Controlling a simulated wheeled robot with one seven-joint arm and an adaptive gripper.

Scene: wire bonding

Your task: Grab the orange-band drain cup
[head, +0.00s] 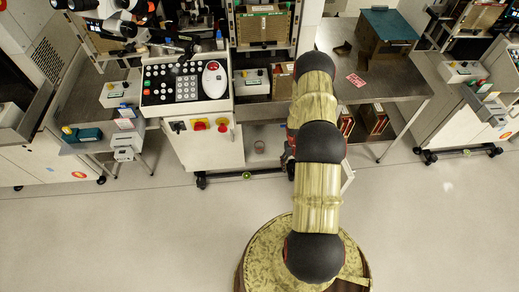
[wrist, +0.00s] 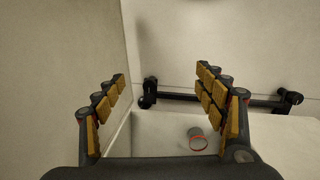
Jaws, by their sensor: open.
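The orange-band drain cup (wrist: 198,140) is small and grey with an orange-red ring. It sits low in the wrist view, right of centre, on a pale surface. My gripper (wrist: 160,78) is open and empty, its two padded fingers wide apart. The cup shows between the fingers, closer to the right one, and looks apart from both. In the head view a small greyish cup (head: 259,147) shows low beside the white console; its band is too small to make out there. My arm hides most of my gripper in the head view.
A white console (head: 205,150) with buttons stands left of my arm. A dark bar with casters (wrist: 215,99) crosses behind the cup in the wrist view, and a pale panel (wrist: 70,60) rises at left. A steel table (head: 385,85) stands at right. The front floor is open.

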